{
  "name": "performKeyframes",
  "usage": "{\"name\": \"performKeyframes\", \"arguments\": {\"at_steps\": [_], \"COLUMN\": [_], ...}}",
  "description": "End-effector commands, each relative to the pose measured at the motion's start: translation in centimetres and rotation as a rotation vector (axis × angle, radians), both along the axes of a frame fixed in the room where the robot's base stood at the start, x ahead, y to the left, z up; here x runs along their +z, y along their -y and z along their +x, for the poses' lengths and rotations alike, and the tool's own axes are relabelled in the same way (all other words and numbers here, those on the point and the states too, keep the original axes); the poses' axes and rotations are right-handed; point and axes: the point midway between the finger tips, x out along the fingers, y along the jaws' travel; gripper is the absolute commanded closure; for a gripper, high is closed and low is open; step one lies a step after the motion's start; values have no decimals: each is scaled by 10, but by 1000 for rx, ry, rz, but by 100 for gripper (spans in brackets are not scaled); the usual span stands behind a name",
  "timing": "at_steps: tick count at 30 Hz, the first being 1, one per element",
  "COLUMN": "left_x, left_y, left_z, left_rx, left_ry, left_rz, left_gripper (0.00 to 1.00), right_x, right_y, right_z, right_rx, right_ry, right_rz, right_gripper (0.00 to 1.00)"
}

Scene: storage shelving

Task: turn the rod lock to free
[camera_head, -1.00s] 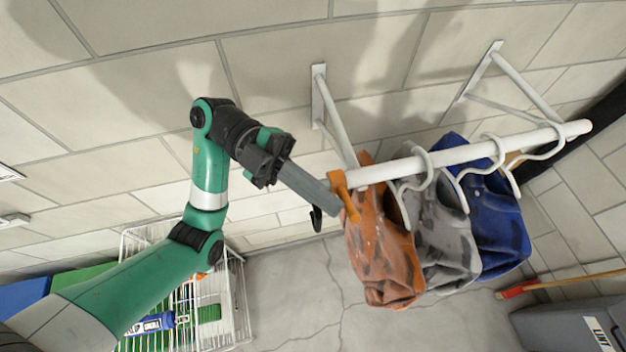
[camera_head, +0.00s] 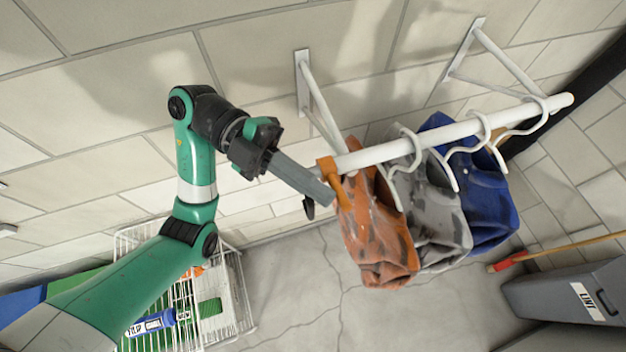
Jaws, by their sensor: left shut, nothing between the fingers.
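The rod lock is an orange piece (camera_head: 328,166) at the left end of the white rod (camera_head: 440,139). An orange lever hangs down from it, over the orange garment. My left gripper (camera_head: 322,192) is shut with nothing between its long grey fingers. Its fingertips are at the orange lever, close to or touching it; I cannot tell which. An orange garment (camera_head: 375,235), a grey garment (camera_head: 435,215) and a blue garment (camera_head: 485,205) hang from white hangers on the rod. My right gripper is not in view.
White brackets (camera_head: 304,85) hold the rod to the tiled wall. A white wire basket (camera_head: 240,290) with boxes stands on the floor at lower left. A grey bin labelled LINT (camera_head: 560,290) and a broom (camera_head: 510,260) are at right. The middle floor is open.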

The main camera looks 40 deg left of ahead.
Motion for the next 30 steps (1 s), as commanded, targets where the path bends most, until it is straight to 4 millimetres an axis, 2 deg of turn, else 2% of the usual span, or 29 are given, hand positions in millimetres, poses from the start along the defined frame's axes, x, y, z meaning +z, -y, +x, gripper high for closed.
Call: {"name": "performKeyframes", "arguments": {"at_steps": [23,26,30], "left_x": [0,4,19], "left_y": [0,-1,-6], "left_z": [1,-1,-8], "left_rx": [2,0,-8], "left_ry": [1,1,-1], "left_rz": [2,1,2], "left_gripper": [100,100,100], "right_x": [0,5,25], "right_y": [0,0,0], "right_z": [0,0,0], "right_rx": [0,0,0], "right_ry": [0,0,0], "right_rz": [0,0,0], "right_gripper": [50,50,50]}}
